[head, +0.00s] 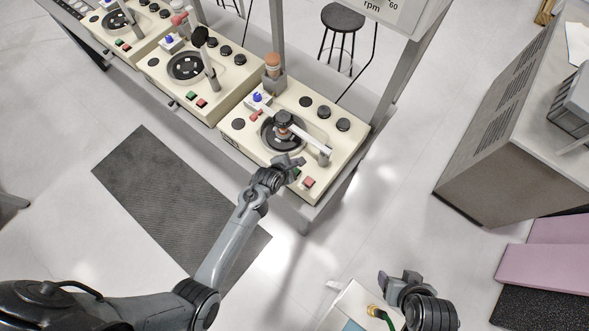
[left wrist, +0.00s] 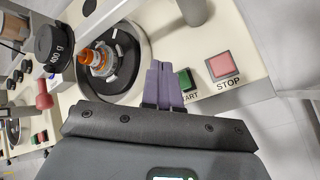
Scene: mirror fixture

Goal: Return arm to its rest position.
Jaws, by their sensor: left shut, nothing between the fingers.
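My left gripper (head: 293,162) reaches over the front edge of the nearest cream polishing machine (head: 232,128). In the left wrist view its purple-grey fingers (left wrist: 164,82) are together and empty, right beside the green START button (left wrist: 186,80). Whether they touch the button I cannot tell. The red STOP button (left wrist: 223,66) is to the right of it. The machine's round dark plate (left wrist: 129,62) carries an orange-topped metal fixture (left wrist: 98,60). My right gripper (head: 400,279) is low in the head view, near a pale tray; its finger gap is unclear.
A black 800 g weight (left wrist: 53,45) is close on the left in the wrist view. Another machine (head: 160,95) stands to the left. A dark floor mat (head: 150,185), a stool (head: 343,18) and a grey cabinet (head: 480,150) are around. Open floor lies between machine and cabinet.

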